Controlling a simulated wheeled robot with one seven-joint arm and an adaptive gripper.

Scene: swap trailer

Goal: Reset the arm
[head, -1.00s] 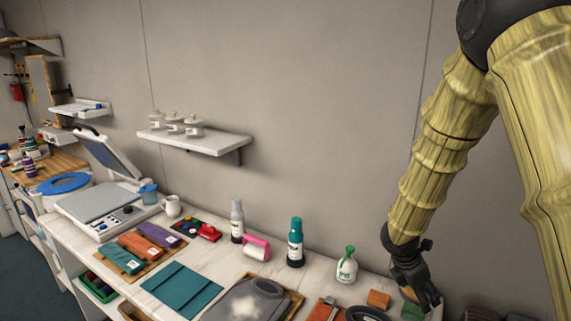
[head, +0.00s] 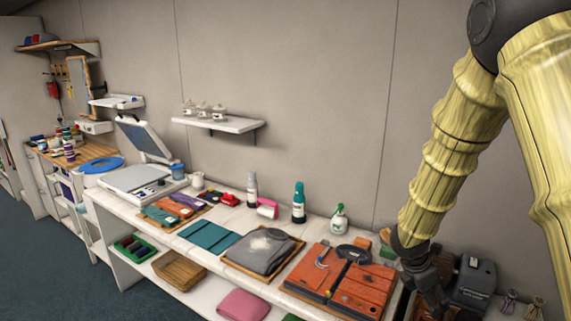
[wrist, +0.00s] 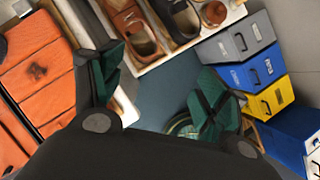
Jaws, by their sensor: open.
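My gripper (head: 428,285) hangs at the end of my yellow-green arm, over the right part of the white counter (head: 150,222) in the head view. In the wrist view my gripper (wrist: 158,95) is open, its two dark green pads wide apart with nothing between them. Below the gap are dark floor and the edge of a shelf with shoes (wrist: 140,32).
An orange wooden case (head: 345,285) lies left of my gripper and a dark machine (head: 473,280) stands right of it. A grey folded garment (head: 265,248) and bottles (head: 299,203) stand further left. Grey, blue and yellow bins (wrist: 255,70) show in the wrist view.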

